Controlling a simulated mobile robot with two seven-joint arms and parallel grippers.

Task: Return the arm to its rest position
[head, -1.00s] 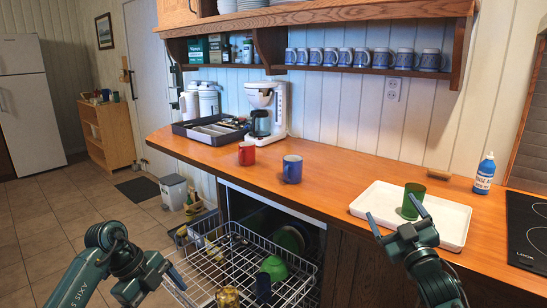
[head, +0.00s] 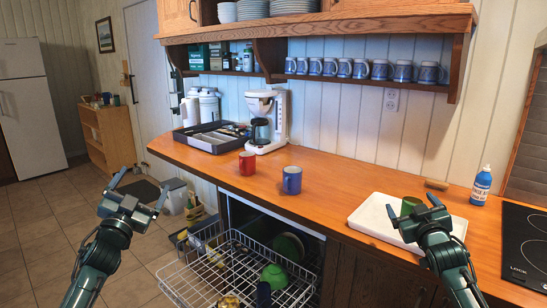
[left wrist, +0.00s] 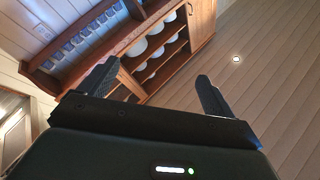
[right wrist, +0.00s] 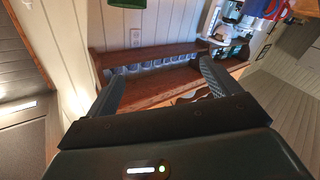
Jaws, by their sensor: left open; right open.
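My left gripper (head: 142,188) is open and empty, raised in front of the floor at the left of the counter. Its spread fingers also show in the left wrist view (left wrist: 155,95), with nothing between them. My right gripper (head: 412,208) is open in front of the white tray (head: 372,215) on the counter's right side. A green cup (head: 409,202) stands on the tray, partly hidden behind the right gripper's fingers. In the right wrist view, the open fingers (right wrist: 162,85) hold nothing, and a green thing (right wrist: 127,3) shows at the top edge.
A red mug (head: 247,163) and a blue mug (head: 291,180) stand mid-counter. A grey utensil tray (head: 190,131) and coffee maker (head: 266,115) are at the back left. The pulled-out dish rack (head: 200,290) lies between my arms. A blue bottle (head: 482,185) stands at right.

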